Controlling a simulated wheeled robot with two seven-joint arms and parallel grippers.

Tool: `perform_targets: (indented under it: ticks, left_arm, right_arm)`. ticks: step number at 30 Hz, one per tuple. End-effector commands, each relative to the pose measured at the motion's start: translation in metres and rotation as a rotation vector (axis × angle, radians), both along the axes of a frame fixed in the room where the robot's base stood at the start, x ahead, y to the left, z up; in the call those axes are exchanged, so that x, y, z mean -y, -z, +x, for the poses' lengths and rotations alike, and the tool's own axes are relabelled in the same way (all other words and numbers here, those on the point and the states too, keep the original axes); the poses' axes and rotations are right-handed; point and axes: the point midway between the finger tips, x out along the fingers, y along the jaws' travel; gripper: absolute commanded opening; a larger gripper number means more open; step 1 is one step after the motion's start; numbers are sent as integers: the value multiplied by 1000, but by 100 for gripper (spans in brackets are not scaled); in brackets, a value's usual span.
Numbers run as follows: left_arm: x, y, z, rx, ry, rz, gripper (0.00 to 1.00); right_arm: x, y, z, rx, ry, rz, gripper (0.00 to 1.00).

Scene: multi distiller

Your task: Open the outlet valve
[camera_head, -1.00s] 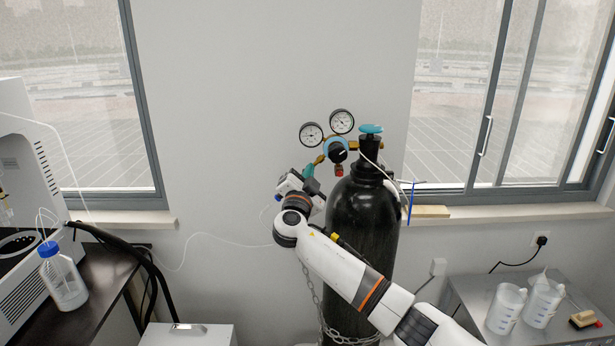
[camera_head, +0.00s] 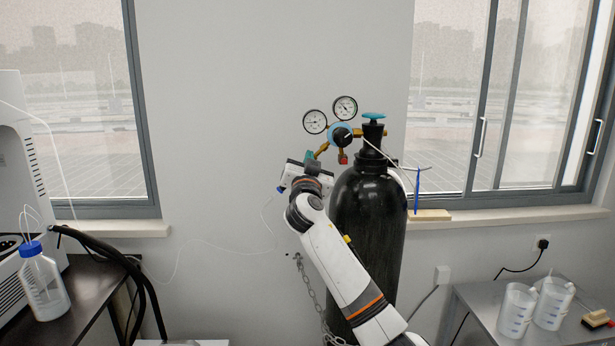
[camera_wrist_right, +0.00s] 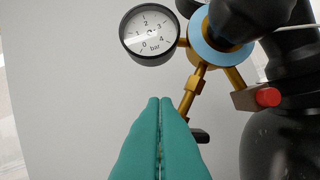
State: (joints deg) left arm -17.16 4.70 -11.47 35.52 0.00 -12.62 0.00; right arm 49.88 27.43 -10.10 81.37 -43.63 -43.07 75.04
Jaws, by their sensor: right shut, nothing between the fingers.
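The regulator (camera_head: 341,135) with its black knob and blue ring sits on the black gas cylinder (camera_head: 368,220). In the right wrist view, a brass branch (camera_wrist_right: 190,95) slants down-left from the regulator (camera_wrist_right: 208,50), with a small black part (camera_wrist_right: 200,136), which looks like the outlet valve's handle. My right gripper (camera_head: 307,142), with teal fingers, is just left of the regulator. In the right wrist view its fingers (camera_wrist_right: 160,102) are shut and empty. They overlap the branch's lower end; I cannot tell whether they touch it. My left gripper is not in view.
Two gauges (camera_head: 330,114) stand above the regulator, and a teal cylinder handwheel (camera_head: 373,116) is to its right. A chain (camera_head: 312,290) hangs by the cylinder. A bottle (camera_head: 43,283) is on the left bench, and beakers (camera_head: 532,305) are on the right table.

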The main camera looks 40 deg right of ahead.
Motion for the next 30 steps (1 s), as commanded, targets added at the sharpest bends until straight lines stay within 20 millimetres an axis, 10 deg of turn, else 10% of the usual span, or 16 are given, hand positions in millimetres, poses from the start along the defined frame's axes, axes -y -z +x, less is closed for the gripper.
perform_targets:
  ticks: [11, 30]
  left_arm:
    - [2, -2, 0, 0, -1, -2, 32]
    - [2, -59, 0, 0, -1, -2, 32]
  right_arm:
    - [-3, 2, 3, -191, 2, -307, 0]
    - [-6, 9, 4, -494, 3, -801, 0]
